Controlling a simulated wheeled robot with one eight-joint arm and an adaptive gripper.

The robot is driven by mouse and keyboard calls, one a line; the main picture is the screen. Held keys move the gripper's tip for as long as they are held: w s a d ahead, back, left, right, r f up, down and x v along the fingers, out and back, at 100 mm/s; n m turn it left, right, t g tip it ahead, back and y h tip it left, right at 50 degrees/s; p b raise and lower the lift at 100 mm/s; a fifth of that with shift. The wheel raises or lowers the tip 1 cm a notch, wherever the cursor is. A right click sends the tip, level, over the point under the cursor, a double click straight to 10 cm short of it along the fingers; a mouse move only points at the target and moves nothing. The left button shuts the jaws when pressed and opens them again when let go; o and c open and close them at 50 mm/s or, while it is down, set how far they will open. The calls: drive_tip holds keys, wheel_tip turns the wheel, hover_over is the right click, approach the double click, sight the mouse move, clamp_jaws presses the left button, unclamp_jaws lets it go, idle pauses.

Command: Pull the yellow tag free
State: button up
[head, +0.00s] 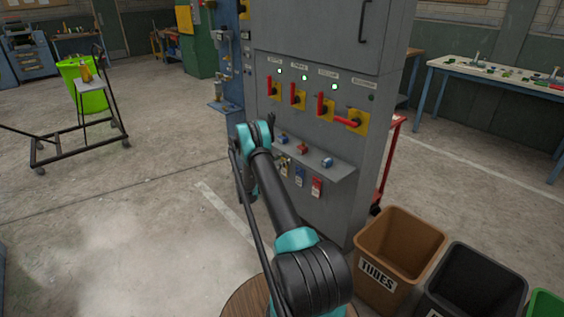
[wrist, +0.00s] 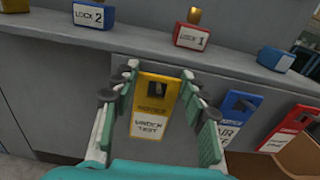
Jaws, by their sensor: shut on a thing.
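The yellow tag (wrist: 153,112) hangs below the shelf edge in the wrist view. Its printed label reads something like "NOTICE" and "UNLOCK TEST", and a dark slot shows near its top. In the head view the yellow tag (head: 284,168) is small and partly covered below the shelf, and my gripper is mostly hidden by my arm.
A blue tag (wrist: 234,117) and a red tag (wrist: 291,127) hang to the right. Labelled locks, blue (wrist: 91,15) and red (wrist: 191,37), stand on the grey shelf (wrist: 140,42). The cabinet has red levers (head: 297,95). A brown bin (head: 393,262) stands at right.

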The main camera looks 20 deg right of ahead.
drive_tip(key=shift+c, duration=0.7)
drive_tip(key=shift+r, duration=0.1)
drive_tip(key=shift+r, duration=0.4)
drive_tip(key=shift+a, duration=0.2)
drive_tip(key=shift+s+a, duration=0.15)
drive_tip(key=shift+a, duration=0.15)
drive_tip(key=shift+s+a, duration=0.25)
drive_tip(key=shift+a, duration=0.35)
drive_tip(key=shift+s+a, duration=0.1)
drive_tip(key=shift+a, duration=0.25)
drive_tip(key=shift+s+a, duration=0.15)
drive_tip(key=shift+a, duration=0.25)
drive_tip(key=shift+v, duration=2.4)
